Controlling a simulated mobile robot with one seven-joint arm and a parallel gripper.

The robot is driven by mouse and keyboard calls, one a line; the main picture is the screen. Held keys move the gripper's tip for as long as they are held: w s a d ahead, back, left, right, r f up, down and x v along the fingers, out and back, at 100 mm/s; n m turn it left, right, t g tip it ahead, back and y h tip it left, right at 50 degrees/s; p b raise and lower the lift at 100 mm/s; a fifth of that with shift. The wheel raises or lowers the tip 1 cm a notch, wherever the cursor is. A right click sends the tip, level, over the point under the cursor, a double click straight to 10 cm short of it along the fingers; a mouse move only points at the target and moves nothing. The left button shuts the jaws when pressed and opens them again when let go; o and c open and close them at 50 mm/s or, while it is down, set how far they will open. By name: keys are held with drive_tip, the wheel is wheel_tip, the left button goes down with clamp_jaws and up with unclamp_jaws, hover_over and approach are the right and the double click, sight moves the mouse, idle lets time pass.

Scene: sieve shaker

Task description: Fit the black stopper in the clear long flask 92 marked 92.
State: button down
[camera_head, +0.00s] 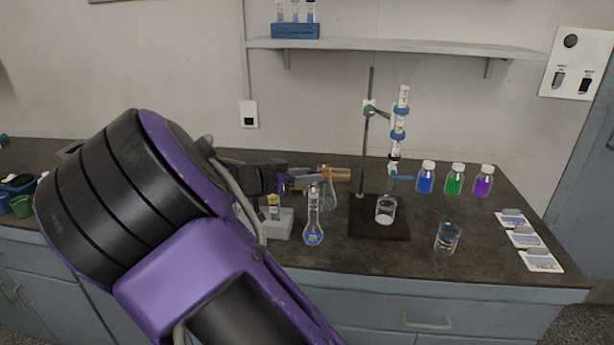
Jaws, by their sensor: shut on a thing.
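My gripper (315,178) is just above and behind the flask's mouth in the picture. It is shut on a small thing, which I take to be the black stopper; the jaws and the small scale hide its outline. I cannot tell whether it touches the flask's neck.
A conical flask (329,195) stands close behind on the right. The burette stand (379,228) with a beaker (385,210) is right. Another beaker (447,238) and coloured bottles (455,181) stand farther right. The front bench edge is clear.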

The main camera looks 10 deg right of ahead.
drive_tip(key=shift+f+b, duration=0.8)
drive_tip(key=shift+b, duration=0.45)
drive_tip(key=shift+f+b, duration=0.4)
drive_tip(key=shift+b, duration=2.1)
idle(2.8)
idle(0.4)
drive_tip(key=shift+c, duration=2.2)
unclamp_jaws()
drive_tip(key=shift+r, duration=0.1)
